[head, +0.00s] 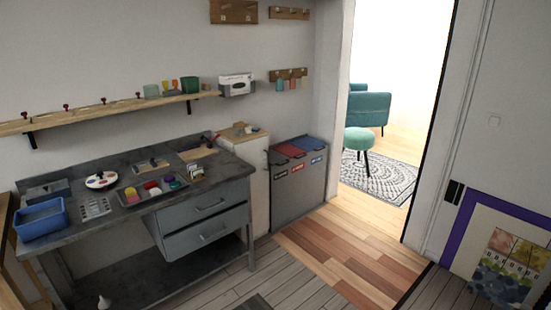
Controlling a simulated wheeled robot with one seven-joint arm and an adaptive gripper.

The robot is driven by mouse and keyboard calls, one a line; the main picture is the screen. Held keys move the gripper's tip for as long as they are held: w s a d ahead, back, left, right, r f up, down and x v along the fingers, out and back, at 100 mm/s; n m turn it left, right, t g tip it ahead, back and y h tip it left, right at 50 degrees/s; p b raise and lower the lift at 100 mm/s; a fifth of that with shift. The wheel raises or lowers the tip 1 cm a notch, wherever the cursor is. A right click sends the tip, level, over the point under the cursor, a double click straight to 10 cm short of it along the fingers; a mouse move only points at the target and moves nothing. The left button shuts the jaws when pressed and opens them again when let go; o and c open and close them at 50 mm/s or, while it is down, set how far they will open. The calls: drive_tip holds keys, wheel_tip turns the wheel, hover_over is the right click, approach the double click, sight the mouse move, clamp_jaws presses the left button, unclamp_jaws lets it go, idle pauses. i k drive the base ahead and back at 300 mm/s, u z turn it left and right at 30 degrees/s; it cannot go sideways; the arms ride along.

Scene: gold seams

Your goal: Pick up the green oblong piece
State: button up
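I cannot make out a piece that is clearly green and oblong. A small round green item (174,185) lies beside red, yellow and magenta ones in a dark tray on the grey workbench (98,213). A larger green container (189,85) stands on the wall shelf (110,113). Tiny items, too small to name, lie on top of the pale cabinet (255,157) right of the bench. My gripper is not in view.
A blue bin (41,220) stands at the bench's left end. Grey drawers (205,205) hang under its right side. A sorting bin with several lids (297,190) stands near the doorway. A picture (510,265) leans at right.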

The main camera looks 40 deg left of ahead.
sight(194, 172)
drive_tip(key=u, duration=0.4)
drive_tip(key=i, duration=1.25)
drive_tip(key=u, duration=1.85)
drive_tip(key=i, duration=0.75)
drive_tip(key=u, duration=0.7)
